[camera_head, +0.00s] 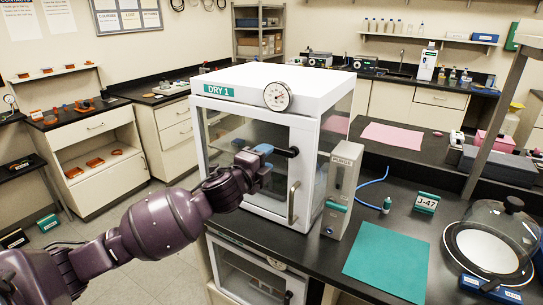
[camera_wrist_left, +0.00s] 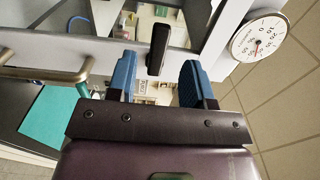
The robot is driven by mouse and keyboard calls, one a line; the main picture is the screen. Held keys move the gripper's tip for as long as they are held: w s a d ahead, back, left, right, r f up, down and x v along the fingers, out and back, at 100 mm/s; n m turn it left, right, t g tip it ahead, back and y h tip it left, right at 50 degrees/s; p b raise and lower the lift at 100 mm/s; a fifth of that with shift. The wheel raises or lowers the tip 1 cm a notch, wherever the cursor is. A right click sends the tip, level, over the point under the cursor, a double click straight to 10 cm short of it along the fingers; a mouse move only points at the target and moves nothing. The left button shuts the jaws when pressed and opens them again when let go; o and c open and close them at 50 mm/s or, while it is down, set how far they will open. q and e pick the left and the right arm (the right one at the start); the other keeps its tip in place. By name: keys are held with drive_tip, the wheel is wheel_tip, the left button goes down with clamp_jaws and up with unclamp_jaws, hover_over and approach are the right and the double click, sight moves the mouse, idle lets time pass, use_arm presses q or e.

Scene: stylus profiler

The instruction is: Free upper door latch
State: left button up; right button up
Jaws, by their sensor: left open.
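The upper door latch (camera_head: 287,151) is a black lever on the right frame of the glass door of the white DRY 1 cabinet (camera_head: 262,76). The door (camera_head: 245,150) looks closed. My left gripper (camera_head: 264,160), with blue fingers, is in front of the door by the latch. In the left wrist view the latch (camera_wrist_left: 158,48) appears between the tips of the open fingers (camera_wrist_left: 157,78), with gaps on both sides. I cannot tell how deep it sits between them. My right gripper is not in view.
A metal door handle (camera_head: 293,203) is below the latch. A round dial (camera_head: 277,96) is at the cabinet's top front edge. A tall grey unit (camera_head: 343,188) stands close on the right, with a teal mat (camera_head: 388,262) in front. A lower cabinet (camera_head: 250,275) is underneath.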

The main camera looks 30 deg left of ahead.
use_arm(q)
drive_tip(key=s, duration=0.6)
drive_tip(key=shift+s+b, duration=0.25)
drive_tip(key=shift+b, duration=0.15)
drive_tip(key=s+d+f+n+g+h, duration=0.1)
drive_tip(key=s+d+f+n, duration=0.3)
drive_tip(key=f, duration=0.6)
drive_tip(key=s+f+n+g+h, duration=0.1)
drive_tip(key=s+f+n+g, duration=0.1)
drive_tip(key=f+n, duration=0.65)
drive_tip(key=s+d+f+n+g+y, duration=0.1)
drive_tip(key=s+f+n, duration=0.1)
drive_tip(key=s+f, duration=0.6)
drive_tip(key=s+d+f+n+g+y+b, duration=0.1)
drive_tip(key=s+d+f+n+g, duration=0.1)
drive_tip(key=s+f, duration=0.6)
drive_tip(key=shift+s+d+f+n, duration=0.15)
drive_tip(key=shift+d+f+n, duration=0.05)
drive_tip(key=shift+f+n, duration=0.2)
